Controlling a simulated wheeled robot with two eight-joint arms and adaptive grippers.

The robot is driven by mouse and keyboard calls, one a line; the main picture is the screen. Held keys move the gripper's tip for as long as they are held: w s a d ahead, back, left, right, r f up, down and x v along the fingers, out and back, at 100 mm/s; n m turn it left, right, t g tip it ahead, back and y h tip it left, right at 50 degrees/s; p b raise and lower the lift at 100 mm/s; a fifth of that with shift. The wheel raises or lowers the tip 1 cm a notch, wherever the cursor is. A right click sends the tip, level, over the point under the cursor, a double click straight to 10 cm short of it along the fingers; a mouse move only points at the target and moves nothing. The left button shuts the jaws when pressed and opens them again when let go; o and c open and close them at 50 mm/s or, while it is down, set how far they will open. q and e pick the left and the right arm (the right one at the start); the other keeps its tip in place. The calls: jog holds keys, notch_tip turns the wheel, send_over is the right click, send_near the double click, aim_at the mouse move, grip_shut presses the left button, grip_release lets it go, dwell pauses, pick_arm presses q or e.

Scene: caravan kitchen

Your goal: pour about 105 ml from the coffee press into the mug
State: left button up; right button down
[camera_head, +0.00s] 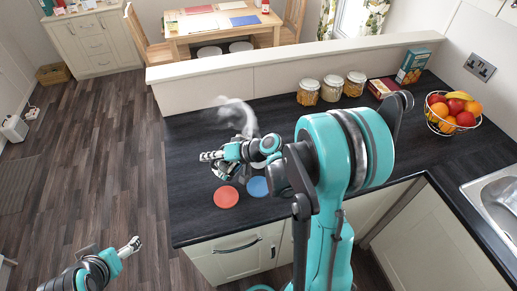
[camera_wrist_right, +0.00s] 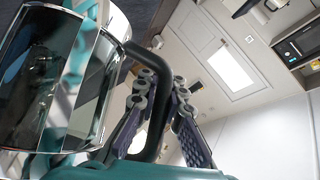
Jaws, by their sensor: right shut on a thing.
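The coffee press (camera_wrist_right: 97,92), with shiny metal and dark glass, fills the left of the right wrist view. Its black handle (camera_wrist_right: 158,75) passes between the fingers of my right gripper (camera_wrist_right: 160,105), which is shut on it. In the head view my right gripper (camera_head: 214,158) is above the counter near the two coasters, and it and my arm mostly hide the press. I cannot make out the mug in either view. Pale steam (camera_head: 238,112) rises behind the gripper. My left gripper (camera_head: 132,245) is away from the counter, over the floor; its finger opening is too small to tell.
A red coaster (camera_head: 226,197) and a blue coaster (camera_head: 257,187) lie on the dark counter (camera_head: 190,205). Several jars (camera_head: 331,88), boxes (camera_head: 412,66) and a fruit basket (camera_head: 452,112) stand farther right, with a sink (camera_head: 500,205) at the right edge. The counter's left end is clear.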

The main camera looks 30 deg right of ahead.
jog(key=shift+a+f+n+h, duration=0.15)
jog(key=shift+f+n+h, duration=0.15)
jog(key=shift+h, duration=0.2)
dwell(1.6)
